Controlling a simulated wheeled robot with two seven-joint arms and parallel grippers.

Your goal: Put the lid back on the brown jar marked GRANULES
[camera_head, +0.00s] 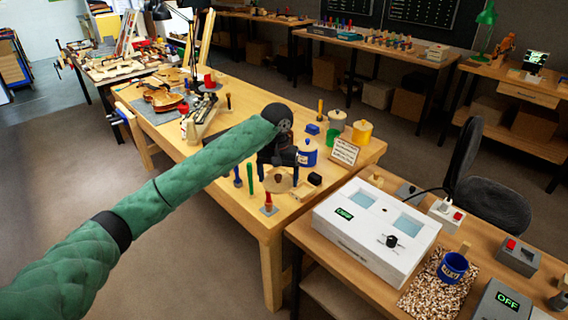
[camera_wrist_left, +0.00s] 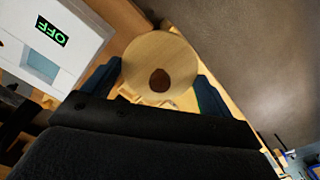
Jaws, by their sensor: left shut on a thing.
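My left gripper (camera_head: 281,173) reaches over the near end of the wooden bench, fingers pointing down. It is shut on a round pale wooden lid (camera_head: 270,186) with a dark brown knob. I cannot make out a brown jar marked GRANULES in either view; my arm and gripper hide part of the bench. My right gripper is not in view.
A blue lidded jar (camera_head: 308,157) stands close right of the gripper, with a sign (camera_head: 344,151), a yellow jar (camera_head: 361,134) and green jars behind. Upright tools stand left of the lid. A white device (camera_head: 350,237) and an open blue pot (camera_head: 453,268) occupy the right table.

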